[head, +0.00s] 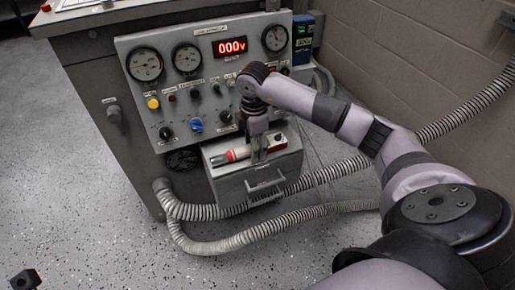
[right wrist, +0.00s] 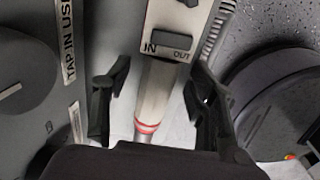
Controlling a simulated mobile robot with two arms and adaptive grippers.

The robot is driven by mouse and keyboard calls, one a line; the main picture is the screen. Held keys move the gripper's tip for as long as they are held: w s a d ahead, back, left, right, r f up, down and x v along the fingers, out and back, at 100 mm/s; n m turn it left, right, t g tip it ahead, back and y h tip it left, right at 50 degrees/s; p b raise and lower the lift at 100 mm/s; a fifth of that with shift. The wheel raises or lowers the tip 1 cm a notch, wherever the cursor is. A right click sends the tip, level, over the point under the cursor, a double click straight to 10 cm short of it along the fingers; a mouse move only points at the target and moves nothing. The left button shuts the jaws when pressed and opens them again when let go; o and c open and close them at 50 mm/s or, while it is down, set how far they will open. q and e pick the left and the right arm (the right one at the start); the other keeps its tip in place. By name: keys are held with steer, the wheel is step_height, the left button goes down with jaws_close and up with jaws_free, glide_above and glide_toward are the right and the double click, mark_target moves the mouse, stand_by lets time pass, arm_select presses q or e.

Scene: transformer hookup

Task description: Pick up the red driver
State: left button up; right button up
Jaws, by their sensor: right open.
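The red driver (head: 237,154) lies on top of a small grey drawer box below the control panel. It has a red section, a dark tip and a pale body. My right gripper (head: 259,155) points down over it. Gaps show on both sides. A small dark piece (head: 25,280) at the bottom left corner may be the tip of my left gripper; its jaws cannot be made out.
The grey drawer box (head: 232,188) has a handle on its front. The control panel (head: 205,75), with gauges, knobs and a red 000V display, rises close behind. Ribbed hoses (head: 215,246) run along the floor. A block wall (head: 420,60) stands at right; floor at left is clear.

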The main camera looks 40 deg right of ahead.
steer(key=shift+c, duration=0.6)
jaws_close()
steer(key=shift+w+r, duration=0.1)
steer(key=shift+r, duration=0.1)
